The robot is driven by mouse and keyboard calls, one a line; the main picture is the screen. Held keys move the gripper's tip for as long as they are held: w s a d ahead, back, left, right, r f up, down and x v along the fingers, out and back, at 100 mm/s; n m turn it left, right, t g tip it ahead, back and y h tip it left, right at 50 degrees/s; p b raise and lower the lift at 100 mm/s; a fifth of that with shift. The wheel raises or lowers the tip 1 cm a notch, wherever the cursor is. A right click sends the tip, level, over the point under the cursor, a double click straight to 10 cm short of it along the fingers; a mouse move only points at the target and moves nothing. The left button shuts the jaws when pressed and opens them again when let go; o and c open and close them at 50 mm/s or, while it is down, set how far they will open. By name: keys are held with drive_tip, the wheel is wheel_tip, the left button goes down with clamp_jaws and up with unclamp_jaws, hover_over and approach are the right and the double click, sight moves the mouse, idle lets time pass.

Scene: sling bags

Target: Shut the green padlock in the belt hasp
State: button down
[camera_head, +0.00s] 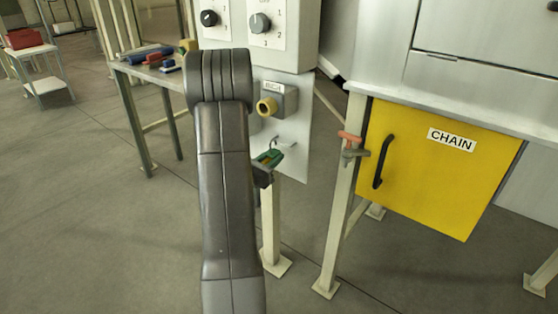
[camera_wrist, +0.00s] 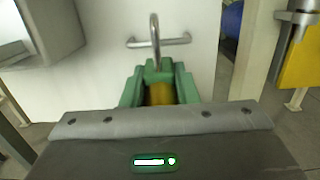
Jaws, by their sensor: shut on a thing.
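The green padlock (camera_head: 267,156) is held at the end of my arm, in front of the white panel, in the head view. In the wrist view its green body (camera_wrist: 155,74) sits between two green finger-like parts, with a brass-coloured area below. Its metal shackle (camera_wrist: 155,38) stands up and crosses the bar of the metal hasp staple (camera_wrist: 174,41) on the panel. I cannot tell whether the shackle is through the staple, or whether it is locked. The staple also shows in the head view (camera_head: 287,142). My gripper (camera_head: 264,168) is shut on the padlock, just below the staple.
A grey box with a yellow knob (camera_head: 267,107) sits above the staple. To the right are a yellow door marked CHAIN (camera_head: 440,175) and a red-handled clasp (camera_head: 350,141). A side table (camera_head: 131,69) with tools stands at the left.

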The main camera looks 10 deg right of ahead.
sight(270, 159)
drive_tip(key=shift+b+v, duration=0.6)
drive_tip(key=shift+v, duration=1.6)
